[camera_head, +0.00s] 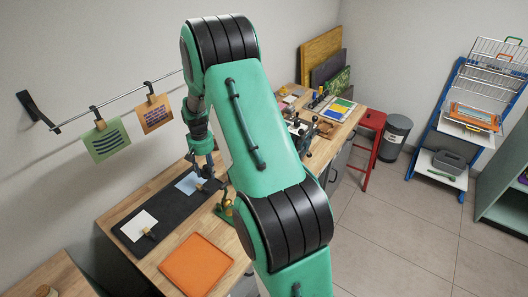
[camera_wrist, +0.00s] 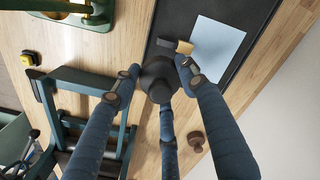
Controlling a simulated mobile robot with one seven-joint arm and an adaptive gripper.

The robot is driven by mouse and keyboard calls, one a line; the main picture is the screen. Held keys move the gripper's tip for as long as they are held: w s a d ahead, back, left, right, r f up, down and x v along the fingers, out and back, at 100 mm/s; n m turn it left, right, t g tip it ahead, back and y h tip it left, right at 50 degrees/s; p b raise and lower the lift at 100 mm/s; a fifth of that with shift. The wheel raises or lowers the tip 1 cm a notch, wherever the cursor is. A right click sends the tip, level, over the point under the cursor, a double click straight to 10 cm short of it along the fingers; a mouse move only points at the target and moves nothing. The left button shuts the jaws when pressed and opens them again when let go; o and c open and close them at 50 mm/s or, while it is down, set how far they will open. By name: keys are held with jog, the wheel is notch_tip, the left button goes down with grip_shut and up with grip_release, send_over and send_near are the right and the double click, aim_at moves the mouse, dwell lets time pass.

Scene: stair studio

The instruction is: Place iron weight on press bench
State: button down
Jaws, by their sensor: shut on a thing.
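The iron weight (camera_wrist: 160,76) is a dark, rounded, knob-like piece in the wrist view. My gripper (camera_wrist: 156,82) is shut on it, with blue fingers around it. The weight is over or by the edge of a black mat; I cannot tell whether it touches the surface. The wooden bench (camera_head: 175,240) runs along the wall in the head view, and its wood also shows in the wrist view (camera_wrist: 120,50). In the head view my gripper (camera_head: 209,172) is low over the bench by the mat, and the weight cannot be made out.
The black mat (camera_head: 166,214) bears a white sheet (camera_head: 139,225) and a pale blue sheet (camera_wrist: 214,48) with a small wooden block (camera_wrist: 184,47). An orange tray (camera_head: 195,265) lies at the front. A green metal device (camera_wrist: 88,14) and dark frame (camera_wrist: 85,85) stand close to my gripper.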

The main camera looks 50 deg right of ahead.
jog(key=d+f+m, duration=0.2)
jog(key=d, duration=0.1)
jog(key=d+f, duration=0.2)
jog(key=shift+w+d+m, duration=0.2)
jog(key=shift+m, duration=0.2)
jog(key=shift+w, duration=0.1)
jog(key=w+d, duration=0.2)
jog(key=w, duration=0.2)
jog(key=w+d+f+b, duration=0.1)
jog(key=w+d, duration=0.2)
jog(key=w, duration=0.2)
jog(key=w+d+b, duration=0.1)
jog(key=w+d, duration=0.2)
jog(key=w, duration=0.1)
jog(key=shift+w+f, duration=0.2)
jog(key=shift+w, duration=0.1)
jog(key=shift+f+b, duration=0.4)
jog(key=shift+f, duration=1.35)
jog(key=shift+f, duration=0.1)
jog(key=c, duration=1)
grip_release()
jog(key=shift+f, duration=0.1)
